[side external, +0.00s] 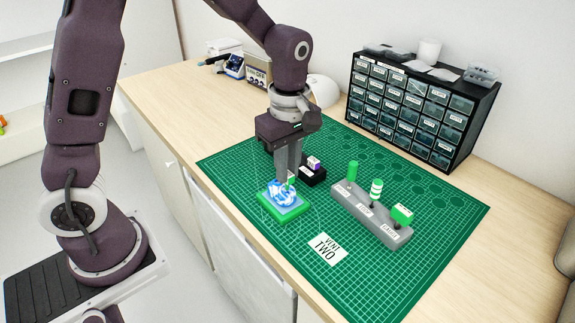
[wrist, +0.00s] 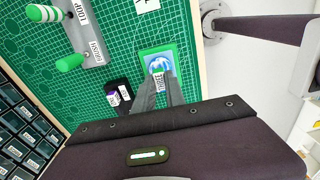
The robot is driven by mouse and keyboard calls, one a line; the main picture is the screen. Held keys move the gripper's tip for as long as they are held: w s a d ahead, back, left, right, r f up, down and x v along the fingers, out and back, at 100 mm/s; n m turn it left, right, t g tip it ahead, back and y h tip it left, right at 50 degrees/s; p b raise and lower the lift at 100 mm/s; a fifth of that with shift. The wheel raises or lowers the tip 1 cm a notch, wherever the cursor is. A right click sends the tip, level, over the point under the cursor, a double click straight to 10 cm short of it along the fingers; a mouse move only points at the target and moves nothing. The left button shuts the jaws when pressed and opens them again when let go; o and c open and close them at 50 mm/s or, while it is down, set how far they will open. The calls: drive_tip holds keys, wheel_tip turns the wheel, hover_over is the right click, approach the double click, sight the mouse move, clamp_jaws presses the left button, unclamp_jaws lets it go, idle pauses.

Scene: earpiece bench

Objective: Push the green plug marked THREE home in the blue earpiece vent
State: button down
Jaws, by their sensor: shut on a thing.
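The blue-and-white earpiece (side external: 281,192) sits on a green block (side external: 284,212) on the mat; the earpiece also shows in the wrist view (wrist: 158,64). My gripper (side external: 290,178) points down over the earpiece, its fingertips at the earpiece's upper surface. It is shut on a small piece with a white label (wrist: 159,82), which I take for the plug; a sliver of green and white shows at the fingertips in the side view. The label is too small to read surely. The fingers hide the vent and most of the plug, so I cannot tell how deep it sits.
A black holder (side external: 312,177) with a purple-and-white piece stands close behind the earpiece. A grey rack (side external: 372,220) with three green-handled tools stands to the right. A card reading "VENT TWO" (side external: 327,249) lies in front. A drawer cabinet (side external: 412,105) stands at the back.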

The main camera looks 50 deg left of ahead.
sight(282, 192)
drive_tip(key=shift+f, duration=1.25)
idle(0.3)
drive_tip(key=c, duration=1.3)
unclamp_jaws()
drive_tip(key=shift+r, duration=0.1)
